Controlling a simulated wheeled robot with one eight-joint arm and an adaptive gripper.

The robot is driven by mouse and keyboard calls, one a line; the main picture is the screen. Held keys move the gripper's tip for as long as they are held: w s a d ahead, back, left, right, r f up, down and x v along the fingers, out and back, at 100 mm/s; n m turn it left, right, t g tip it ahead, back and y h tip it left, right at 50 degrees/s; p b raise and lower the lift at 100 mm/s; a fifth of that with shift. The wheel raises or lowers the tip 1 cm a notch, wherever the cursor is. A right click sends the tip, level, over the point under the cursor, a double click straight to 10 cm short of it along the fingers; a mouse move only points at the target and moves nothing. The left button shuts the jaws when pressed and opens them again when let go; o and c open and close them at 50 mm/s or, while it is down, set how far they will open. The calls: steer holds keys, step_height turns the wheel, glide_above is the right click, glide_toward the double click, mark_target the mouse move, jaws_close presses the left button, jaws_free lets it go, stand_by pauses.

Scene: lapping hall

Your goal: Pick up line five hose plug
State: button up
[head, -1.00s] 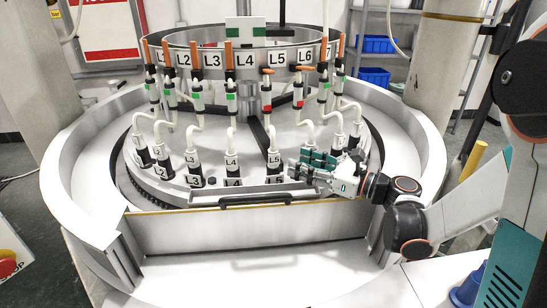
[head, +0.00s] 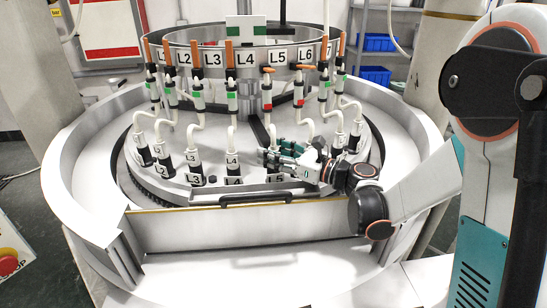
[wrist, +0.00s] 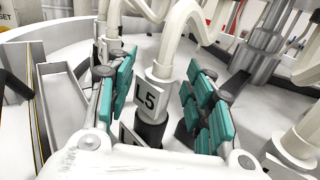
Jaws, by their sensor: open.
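The line five hose plug (wrist: 152,88) is a white plug with an L5 label and a black lower collar. It stands upright in its socket in the wrist view, its white hose rising from the top. My gripper (wrist: 160,97) is open, with teal-padded fingers on the left and right of the plug and gaps visible on both sides. In the head view my gripper (head: 275,156) reaches in from the right and hides most of this plug. The L5 socket label (head: 276,178) shows just below the fingers.
The L4 plug (head: 232,164) stands left of my gripper, and other plugged hoses stand to the right. The L5 valve (head: 267,93) above shows red with its handle sideways. A raised front wall with a dark handle (head: 255,198) lies before the plugs.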

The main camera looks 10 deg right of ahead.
jaws_close()
steer(key=shift+r, duration=0.1)
